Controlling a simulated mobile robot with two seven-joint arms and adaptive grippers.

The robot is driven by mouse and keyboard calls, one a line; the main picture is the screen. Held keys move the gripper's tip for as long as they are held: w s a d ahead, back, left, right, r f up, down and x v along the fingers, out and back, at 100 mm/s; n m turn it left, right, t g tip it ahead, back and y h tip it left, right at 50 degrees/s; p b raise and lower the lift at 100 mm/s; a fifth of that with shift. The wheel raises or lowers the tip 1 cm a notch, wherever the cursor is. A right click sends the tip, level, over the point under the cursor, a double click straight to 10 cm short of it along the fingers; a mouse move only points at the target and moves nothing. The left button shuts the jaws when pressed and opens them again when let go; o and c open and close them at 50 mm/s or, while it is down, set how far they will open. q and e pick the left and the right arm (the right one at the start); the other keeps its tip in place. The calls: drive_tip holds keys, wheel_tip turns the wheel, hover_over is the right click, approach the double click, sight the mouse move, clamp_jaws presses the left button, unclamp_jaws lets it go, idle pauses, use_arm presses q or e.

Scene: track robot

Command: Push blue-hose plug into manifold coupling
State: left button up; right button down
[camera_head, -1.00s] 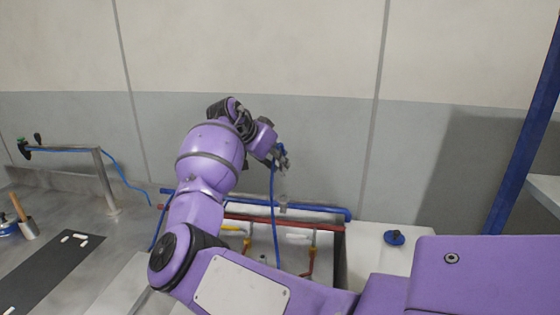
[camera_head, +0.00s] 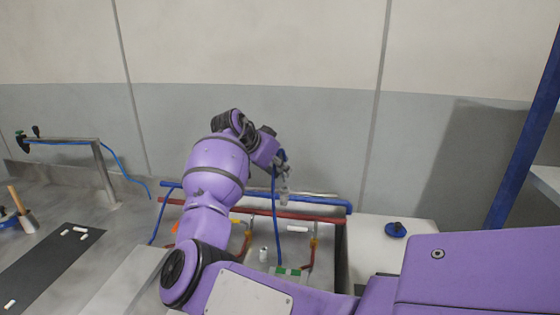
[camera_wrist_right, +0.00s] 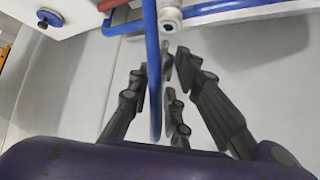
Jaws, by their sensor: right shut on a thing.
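My right gripper (camera_head: 283,172) is above the back of the manifold recess, near the blue pipe (camera_head: 325,203). In the right wrist view its dark fingers (camera_wrist_right: 168,78) are closed together; the plug between them is mostly hidden. The blue hose (camera_head: 275,205) hangs down from the gripper in the head view. In the right wrist view the hose (camera_wrist_right: 153,70) passes close in front of the fingers. A pale round fitting with a dark opening (camera_wrist_right: 170,18), perhaps the coupling, appears just beyond the fingertips; I cannot tell whether they touch. My left gripper is not in view.
A red pipe (camera_head: 315,217) runs beside the blue pipe. The recess holds a small pale fitting (camera_head: 263,254) and a green part (camera_head: 288,271). A blue knob (camera_head: 396,230) sits on the white top at right. A dark mat (camera_head: 40,268) lies on the left bench.

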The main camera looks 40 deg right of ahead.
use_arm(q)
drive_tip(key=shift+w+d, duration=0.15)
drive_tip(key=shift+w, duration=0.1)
use_arm(e)
drive_tip(key=shift+f, duration=0.45)
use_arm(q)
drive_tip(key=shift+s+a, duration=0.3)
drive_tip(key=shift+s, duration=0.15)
use_arm(e)
drive_tip(key=shift+s+a+n+t+p, duration=0.1)
drive_tip(key=shift+n+t+p, duration=0.2)
drive_tip(key=shift+n+p, duration=0.15)
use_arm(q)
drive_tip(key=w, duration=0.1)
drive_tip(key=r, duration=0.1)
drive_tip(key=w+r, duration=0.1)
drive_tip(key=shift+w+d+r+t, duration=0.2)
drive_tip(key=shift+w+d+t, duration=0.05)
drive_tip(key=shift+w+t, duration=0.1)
use_arm(e)
drive_tip(key=shift+r, duration=0.1)
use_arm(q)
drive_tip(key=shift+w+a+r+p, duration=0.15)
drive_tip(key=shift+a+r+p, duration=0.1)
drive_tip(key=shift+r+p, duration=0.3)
use_arm(e)
drive_tip(key=shift+n+t, duration=0.25)
drive_tip(key=shift+t, duration=0.05)
